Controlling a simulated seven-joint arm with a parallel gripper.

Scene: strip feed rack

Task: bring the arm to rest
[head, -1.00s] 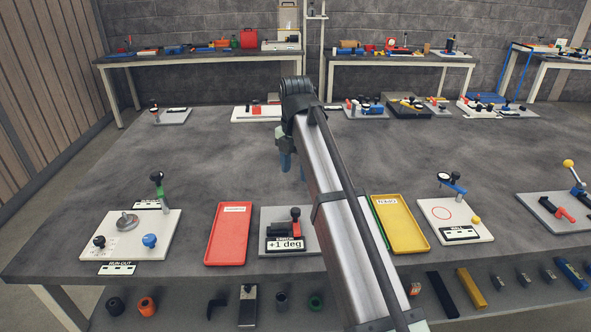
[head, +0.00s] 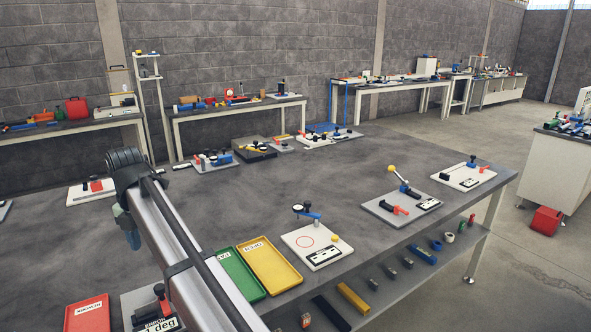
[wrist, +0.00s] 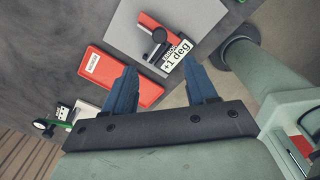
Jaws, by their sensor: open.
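My gripper (wrist: 163,88) shows in the wrist view with its two blue fingers spread apart and nothing between them. In the head view only part of it (head: 129,228) shows, as my arm hides the rest. In the wrist view it hangs above the front of the bench, over the edge of a red tray (wrist: 118,78) and near a grey plate (wrist: 200,20). The plate bears a red and black fixture (wrist: 163,35) and a label reading "+1 deg". In the head view my arm partly covers that plate.
In the head view, a red tray (head: 88,316), a green tray (head: 236,272) and a yellow tray (head: 268,265) lie along the bench front. A white plate (head: 316,243) with a gauge stands right of them. The bench middle (head: 330,180) is clear. A lower shelf holds several small parts.

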